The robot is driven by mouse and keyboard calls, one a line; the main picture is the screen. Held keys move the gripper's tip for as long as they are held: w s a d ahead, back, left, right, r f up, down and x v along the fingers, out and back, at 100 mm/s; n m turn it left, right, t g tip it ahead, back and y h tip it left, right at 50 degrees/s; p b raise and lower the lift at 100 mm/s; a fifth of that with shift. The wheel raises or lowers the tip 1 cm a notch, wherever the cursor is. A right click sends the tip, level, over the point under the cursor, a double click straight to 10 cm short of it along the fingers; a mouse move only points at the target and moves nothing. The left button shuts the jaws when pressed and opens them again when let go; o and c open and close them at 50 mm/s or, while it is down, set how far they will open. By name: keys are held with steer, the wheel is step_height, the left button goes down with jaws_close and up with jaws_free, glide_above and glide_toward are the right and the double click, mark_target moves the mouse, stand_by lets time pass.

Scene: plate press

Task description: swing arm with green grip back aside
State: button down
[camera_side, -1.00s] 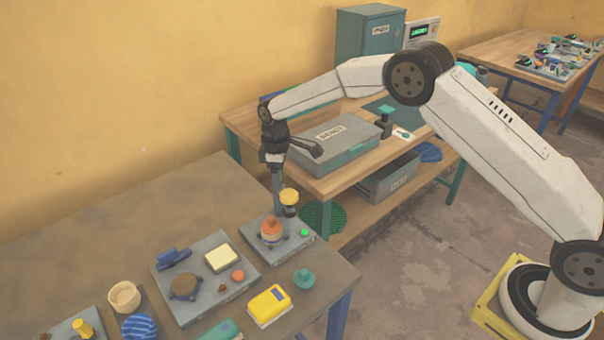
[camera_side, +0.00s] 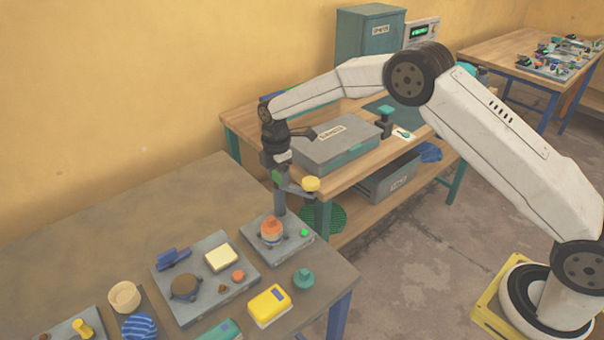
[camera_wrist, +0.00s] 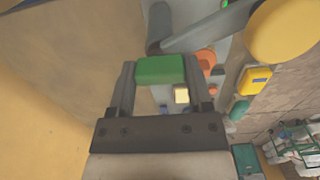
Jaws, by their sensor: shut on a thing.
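My gripper (camera_wrist: 160,72) is shut on the green grip (camera_wrist: 159,69), with one finger on each side. In the side view the green grip (camera_side: 276,176) shows small just below my gripper (camera_side: 277,170). The grey swing arm (camera_wrist: 212,28) runs from the post (camera_side: 280,204) to a round yellow head (camera_side: 311,184). The head points right in the side view, over the gap beside the table, clear of the orange piece (camera_side: 271,230) on the grey press base (camera_side: 294,248). The yellow head also shows at the upper right of the wrist view (camera_wrist: 283,28).
A green button (camera_side: 304,232) sits on the base. A grey plate (camera_side: 214,291) with several parts, a yellow box (camera_side: 269,306) and a teal knob (camera_side: 304,279) stand nearby. A workbench with a grey case (camera_side: 336,150) is behind. The table's back left is clear.

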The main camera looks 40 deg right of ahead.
stand_by(0.5)
jaws_free()
steer(key=shift+r, duration=3.95)
steer(key=shift+s+d+r+m, duration=0.2)
steer(key=shift+s+d+m, duration=0.1)
steer(key=shift+s, duration=0.25)
steer(key=s+d+m+t, duration=0.1)
steer(key=s+d+m, duration=0.2)
steer(key=s+m, duration=0.5)
steer(key=s+d+m+t, duration=0.1)
steer(key=s+d+m, duration=0.2)
steer(key=s+m, duration=0.6)
steer(key=s, duration=1.2)
steer(key=shift+d+f+t, duration=0.3)
steer(key=shift+f, duration=0.1)
